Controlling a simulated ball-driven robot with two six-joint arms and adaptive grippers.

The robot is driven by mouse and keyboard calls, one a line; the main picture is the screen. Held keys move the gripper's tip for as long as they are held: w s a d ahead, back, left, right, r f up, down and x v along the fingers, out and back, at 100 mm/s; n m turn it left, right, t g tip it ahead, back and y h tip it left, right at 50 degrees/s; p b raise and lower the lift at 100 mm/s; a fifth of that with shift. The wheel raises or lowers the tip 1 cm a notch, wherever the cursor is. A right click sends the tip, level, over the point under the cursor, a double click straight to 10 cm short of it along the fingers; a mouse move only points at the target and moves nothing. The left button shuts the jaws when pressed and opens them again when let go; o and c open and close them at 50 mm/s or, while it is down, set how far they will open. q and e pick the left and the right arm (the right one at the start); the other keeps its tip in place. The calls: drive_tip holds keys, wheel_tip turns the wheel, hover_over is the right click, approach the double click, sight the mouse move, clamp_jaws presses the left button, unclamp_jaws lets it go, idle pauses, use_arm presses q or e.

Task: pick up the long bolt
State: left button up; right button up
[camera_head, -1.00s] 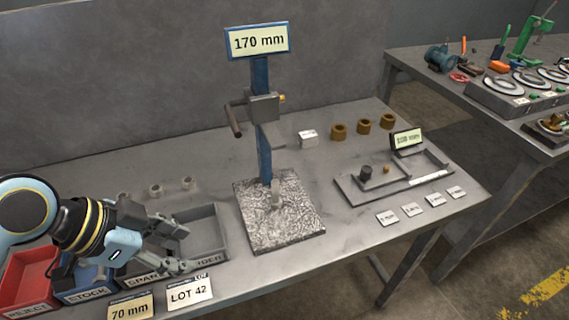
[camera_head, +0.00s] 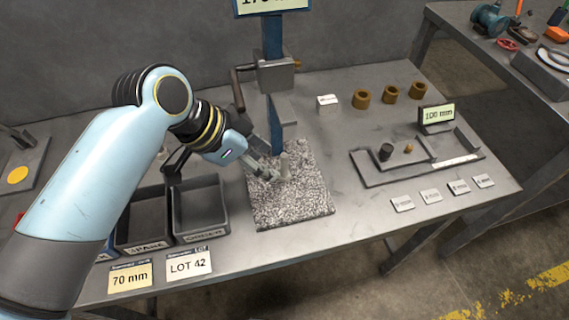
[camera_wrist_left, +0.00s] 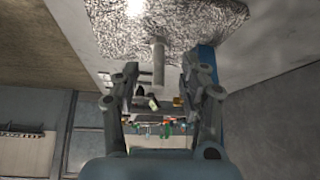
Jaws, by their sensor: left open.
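A grey upright cylinder, which looks like the long bolt (camera_head: 285,165), stands on the speckled stone plate (camera_head: 305,205) of the height gauge. It also shows in the left wrist view (camera_wrist_left: 158,58), ahead of and between my two fingers. My left gripper (camera_head: 270,173) is open, just left of the bolt in the head view. In the wrist view the open fingers (camera_wrist_left: 160,82) have visible gaps to either side of the bolt. I cannot tell whether a finger touches it. My right gripper is not in view.
The blue gauge column (camera_head: 274,125) with its grey slide (camera_head: 276,74) rises close behind the bolt. Dark bins (camera_head: 203,205) stand left of the plate. Brass rings (camera_head: 390,92) and a flat grey tray (camera_head: 375,180) lie to the right. Clear table lies between plate and tray.

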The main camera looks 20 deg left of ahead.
sight(284, 167)
use_arm(q)
drive_tip(key=shift+w+d, duration=0.25)
drive_tip(key=x, duration=0.5)
drive_tip(key=shift+w+d, duration=0.15)
clamp_jaws()
